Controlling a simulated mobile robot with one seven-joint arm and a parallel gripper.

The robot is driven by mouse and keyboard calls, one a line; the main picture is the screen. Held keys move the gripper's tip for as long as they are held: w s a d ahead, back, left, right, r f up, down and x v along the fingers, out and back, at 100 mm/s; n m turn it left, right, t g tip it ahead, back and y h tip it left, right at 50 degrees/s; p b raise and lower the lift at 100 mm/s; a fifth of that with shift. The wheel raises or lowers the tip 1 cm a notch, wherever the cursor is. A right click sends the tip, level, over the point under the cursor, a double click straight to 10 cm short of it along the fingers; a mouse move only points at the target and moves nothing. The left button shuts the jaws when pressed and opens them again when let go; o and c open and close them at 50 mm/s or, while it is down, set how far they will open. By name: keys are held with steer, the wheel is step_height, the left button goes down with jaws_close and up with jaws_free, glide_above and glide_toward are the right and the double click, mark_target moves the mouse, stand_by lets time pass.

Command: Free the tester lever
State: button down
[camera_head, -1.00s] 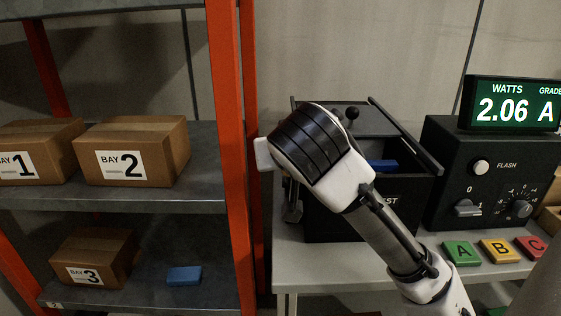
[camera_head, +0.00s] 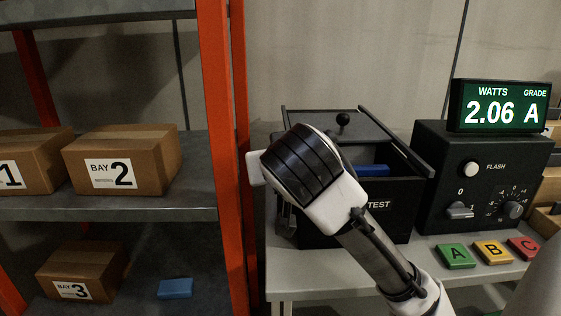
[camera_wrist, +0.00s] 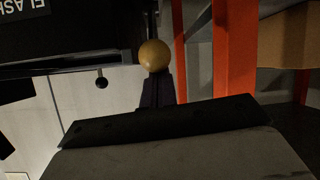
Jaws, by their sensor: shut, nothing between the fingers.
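The black tester box (camera_head: 335,228), marked TEST, stands on the bench with a blue block (camera_head: 374,170) inside. In the wrist view, which is upside down, its FLASH label is at the upper left. A brass-coloured ball (camera_wrist: 155,55), seemingly the lever's knob, has a dark rod behind it. My gripper (camera_wrist: 157,78) is shut and empty, its dark fingers ending right at the ball. I cannot tell whether they touch. In the head view my wrist hides the gripper and ball at the box's left side; a grey metal part (camera_head: 287,216) shows there.
An orange shelf post (camera_head: 220,150) stands close to the left of the box; it also shows in the wrist view (camera_wrist: 236,50). A black-knobbed lid (camera_head: 330,128) covers the box's rear. The control unit (camera_head: 478,180) and coloured blocks (camera_head: 490,252) are on the right.

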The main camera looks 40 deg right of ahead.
steer(key=s+a+r+p, duration=0.2)
steer(key=s+r, duration=0.2)
steer(key=r, duration=0.4)
steer(key=shift+a+r, duration=0.15)
steer(key=shift+a, duration=0.2)
stand_by(0.4)
